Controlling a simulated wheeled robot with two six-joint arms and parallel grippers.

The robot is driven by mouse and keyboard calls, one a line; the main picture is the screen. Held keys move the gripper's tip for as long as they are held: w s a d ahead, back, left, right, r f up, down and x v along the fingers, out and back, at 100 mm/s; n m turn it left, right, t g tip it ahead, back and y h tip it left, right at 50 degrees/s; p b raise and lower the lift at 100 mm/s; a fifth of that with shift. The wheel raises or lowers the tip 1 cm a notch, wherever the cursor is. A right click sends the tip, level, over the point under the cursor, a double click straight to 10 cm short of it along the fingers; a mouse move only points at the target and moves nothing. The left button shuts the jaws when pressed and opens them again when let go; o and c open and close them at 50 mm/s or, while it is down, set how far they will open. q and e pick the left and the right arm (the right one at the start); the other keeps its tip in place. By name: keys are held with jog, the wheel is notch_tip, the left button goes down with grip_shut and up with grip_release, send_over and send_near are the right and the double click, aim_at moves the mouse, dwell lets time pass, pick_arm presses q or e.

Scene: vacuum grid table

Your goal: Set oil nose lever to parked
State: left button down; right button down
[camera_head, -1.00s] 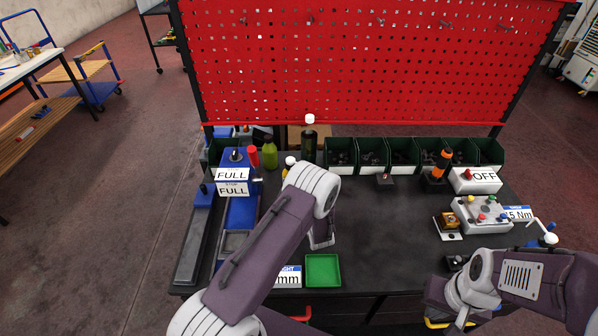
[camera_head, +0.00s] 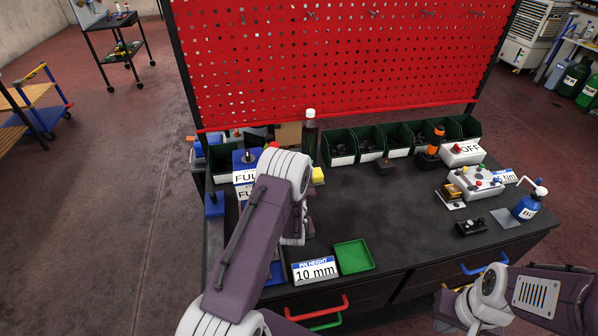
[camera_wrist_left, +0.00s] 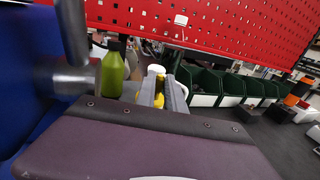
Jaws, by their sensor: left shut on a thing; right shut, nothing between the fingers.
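A white, rounded cap or knob (camera_wrist_left: 156,71) stands between my left gripper's fingers (camera_wrist_left: 161,82) in the left wrist view, with a yellow part (camera_wrist_left: 159,100) below it. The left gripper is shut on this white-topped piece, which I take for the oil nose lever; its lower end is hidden. In the head view my left arm covers the gripper and the lever, and only a yellow block (camera_head: 318,175) shows beside the arm. My right gripper (camera_head: 478,326) is shut and empty, low at the front right, apart from the bench.
Close by stand a green bottle (camera_wrist_left: 113,72) and a tall dark white-capped bottle (camera_head: 310,140). Green bins (camera_head: 369,146) line the back under the red pegboard (camera_head: 330,60). A green tray (camera_head: 353,257) and a "10 mm" sign (camera_head: 315,271) sit at the front. The bench middle is clear.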

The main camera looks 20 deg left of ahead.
pick_arm(q)
jog(key=shift+r, duration=0.15)
jog(key=c, duration=1.7)
grip_release()
jog(key=shift+w, duration=0.1)
jog(key=shift+w, duration=0.1)
jog(key=b+v, duration=0.1)
jog(key=v, duration=0.8)
jog(key=shift+b, duration=0.35)
jog(key=shift+c, duration=0.3)
